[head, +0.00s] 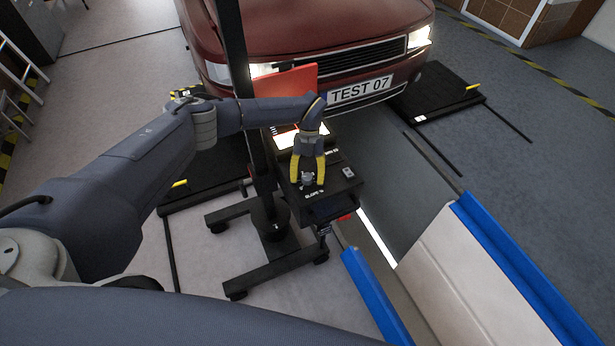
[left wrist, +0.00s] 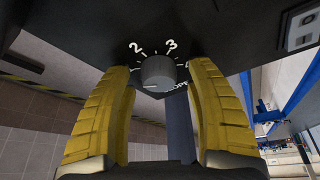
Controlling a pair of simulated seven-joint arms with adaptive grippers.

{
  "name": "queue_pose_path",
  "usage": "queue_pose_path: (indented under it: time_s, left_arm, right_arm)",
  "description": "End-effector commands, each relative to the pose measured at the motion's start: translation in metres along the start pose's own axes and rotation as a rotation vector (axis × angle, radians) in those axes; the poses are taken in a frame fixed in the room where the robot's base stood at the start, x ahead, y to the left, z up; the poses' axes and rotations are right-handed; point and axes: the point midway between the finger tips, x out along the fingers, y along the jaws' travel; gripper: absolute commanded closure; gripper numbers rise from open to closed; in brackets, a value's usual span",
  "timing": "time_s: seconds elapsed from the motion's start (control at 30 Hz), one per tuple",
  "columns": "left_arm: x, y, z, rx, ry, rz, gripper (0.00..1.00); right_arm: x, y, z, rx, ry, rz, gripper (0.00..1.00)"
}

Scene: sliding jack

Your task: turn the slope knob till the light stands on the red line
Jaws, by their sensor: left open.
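The slope knob (head: 307,178) is a small grey cylinder on the black headlamp tester box (head: 341,185). In the left wrist view the knob (left wrist: 158,72) has a dial with the numbers 2 and 3 above it. My left gripper (head: 307,180) is open, with its yellow fingers on either side of the knob. In the left wrist view a gap shows between the knob and each finger (left wrist: 160,85). A lit screen (head: 287,140) glows on the box behind my gripper. It is partly hidden, and I cannot make out the light against a red line. My right gripper is not in view.
A dark red car (head: 290,25) with plate TEST 07 stands behind the box. A black post (head: 240,90) on a wheeled base (head: 280,268) stands just left of it. A pit with blue edges (head: 500,250) lies to the right.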

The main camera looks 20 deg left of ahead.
Motion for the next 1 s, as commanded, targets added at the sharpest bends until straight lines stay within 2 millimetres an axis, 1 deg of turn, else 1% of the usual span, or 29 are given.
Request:
queue_pose_path:
  time_s: [0.17,0.27,0.37,0.7,0.83,1.0]
  left_arm:
    - [-0.004,0.0,0.001,-0.001,-0.002,0.0,0.44]
    - [-0.012,0.0,0.001,0.0,-0.003,-0.001,0.44]
    - [-0.026,0.0,0.001,0.0,-0.004,0.0,0.44]
    - [-0.085,0.0,0.001,-0.001,-0.003,0.0,0.44]
    - [-0.102,0.0,0.001,0.0,-0.003,0.0,0.44]
    - [-0.115,0.0,0.0,0.0,-0.001,0.001,0.44]
  right_arm:
    - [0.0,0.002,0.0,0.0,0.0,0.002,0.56]
    - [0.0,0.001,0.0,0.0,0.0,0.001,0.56]
    - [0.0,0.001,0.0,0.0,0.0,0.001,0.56]
    - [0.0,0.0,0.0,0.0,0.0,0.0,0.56]
    - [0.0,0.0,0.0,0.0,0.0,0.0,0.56]
    - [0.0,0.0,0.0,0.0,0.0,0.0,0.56]
